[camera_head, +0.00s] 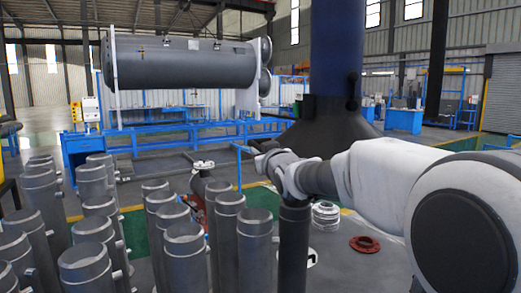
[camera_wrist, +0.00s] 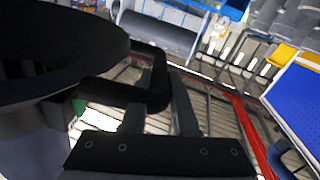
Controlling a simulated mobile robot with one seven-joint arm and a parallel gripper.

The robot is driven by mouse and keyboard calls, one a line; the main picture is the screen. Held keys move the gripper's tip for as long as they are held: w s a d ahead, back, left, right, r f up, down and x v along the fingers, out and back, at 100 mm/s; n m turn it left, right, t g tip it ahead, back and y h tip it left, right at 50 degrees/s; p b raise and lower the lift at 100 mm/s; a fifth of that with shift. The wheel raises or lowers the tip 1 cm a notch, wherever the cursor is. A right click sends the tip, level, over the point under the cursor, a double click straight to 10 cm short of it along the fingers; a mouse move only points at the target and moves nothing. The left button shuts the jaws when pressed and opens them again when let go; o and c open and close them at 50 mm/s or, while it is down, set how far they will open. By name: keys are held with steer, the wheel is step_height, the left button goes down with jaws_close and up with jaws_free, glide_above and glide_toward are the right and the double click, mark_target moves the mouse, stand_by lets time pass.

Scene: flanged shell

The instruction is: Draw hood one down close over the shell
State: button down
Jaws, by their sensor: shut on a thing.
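The hood (camera_head: 338,112) is a dark flared cone under a thick blue column, standing right of centre in the head view. Its dark round underside or rim (camera_wrist: 55,45) fills the upper left of the wrist view, with a bent black handle (camera_wrist: 157,85) projecting from it. My gripper (camera_wrist: 158,108) is shut on this handle, its two fingers either side of the bar. In the head view my gripper (camera_head: 264,149) is small and dark, and its grip is unclear there. The shell (camera_head: 180,66) is a long grey horizontal cylinder with pale end flanges, at upper left, apart from the hood.
Several upright grey pipes (camera_head: 185,250) crowd the lower left foreground. A blue bench (camera_head: 180,139) stands below the shell. A white flanged part (camera_head: 325,214) and a red flange (camera_head: 364,245) lie on the floor near my arm. Blue tables (camera_head: 403,121) stand at the back right.

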step_height(320, 180, down, 8)
steer(key=b, duration=0.5)
steer(key=shift+r, duration=0.15)
steer(key=c, duration=0.7)
jaws_free()
steer(key=shift+r, duration=0.2)
steer(key=p+v, duration=0.1)
steer(key=v, duration=1.6)
steer(key=shift+s+d, duration=0.1)
steer(key=shift+s, duration=0.1)
